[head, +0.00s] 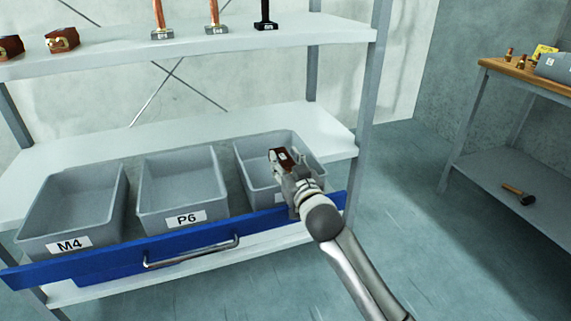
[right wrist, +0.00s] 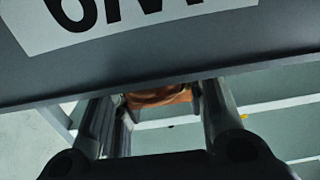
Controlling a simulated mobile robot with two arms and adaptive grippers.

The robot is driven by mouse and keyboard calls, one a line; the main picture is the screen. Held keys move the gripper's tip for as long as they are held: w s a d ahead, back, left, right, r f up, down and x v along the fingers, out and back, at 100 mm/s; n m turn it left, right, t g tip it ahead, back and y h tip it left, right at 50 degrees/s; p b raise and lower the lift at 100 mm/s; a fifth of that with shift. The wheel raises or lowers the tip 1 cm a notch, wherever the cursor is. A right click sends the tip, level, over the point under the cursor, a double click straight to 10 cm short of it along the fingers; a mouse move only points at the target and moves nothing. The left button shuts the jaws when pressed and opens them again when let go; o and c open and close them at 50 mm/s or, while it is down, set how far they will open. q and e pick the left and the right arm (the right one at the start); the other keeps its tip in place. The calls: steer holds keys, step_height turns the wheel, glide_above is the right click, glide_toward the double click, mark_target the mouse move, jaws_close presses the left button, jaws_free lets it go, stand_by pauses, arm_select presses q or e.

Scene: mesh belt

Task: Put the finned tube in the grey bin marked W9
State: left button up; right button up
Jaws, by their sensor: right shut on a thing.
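My right gripper (head: 284,165) is shut on a dark red-brown piece (head: 283,155), which I take for the finned tube. Its fins cannot be made out. In the right wrist view a copper-coloured part of it (right wrist: 158,96) shows between the fingers (right wrist: 160,115), partly hidden by the bin's edge. The rightmost grey bin (head: 262,198) stands behind and under the gripper in the head view, and the piece appears over its opening. That bin's label is hidden there. In the right wrist view the bin wall (right wrist: 220,55) carries an upside-down label (right wrist: 110,15) reading W9. My left gripper is not in view.
Grey bins M4 (head: 68,225) and P6 (head: 180,195) stand to the left, behind a blue drawer front (head: 110,268) with a metal handle. The upper shelf (head: 200,43) holds red-brown blocks and upright labelled pieces. A workbench (head: 525,82) stands at right; the floor between is clear.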

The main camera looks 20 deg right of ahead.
steer(key=shift+f, duration=0.1)
steer(key=o, duration=1.3)
steer(key=shift+c, duration=0.2)
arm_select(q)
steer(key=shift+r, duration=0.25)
arm_select(e)
steer(key=shift+s, duration=0.15)
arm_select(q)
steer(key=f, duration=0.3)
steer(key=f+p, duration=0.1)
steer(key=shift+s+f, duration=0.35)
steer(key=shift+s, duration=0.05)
arm_select(e)
steer(key=s, duration=1.1)
steer(key=shift+s+d, duration=0.2)
steer(key=shift+s, duration=0.15)
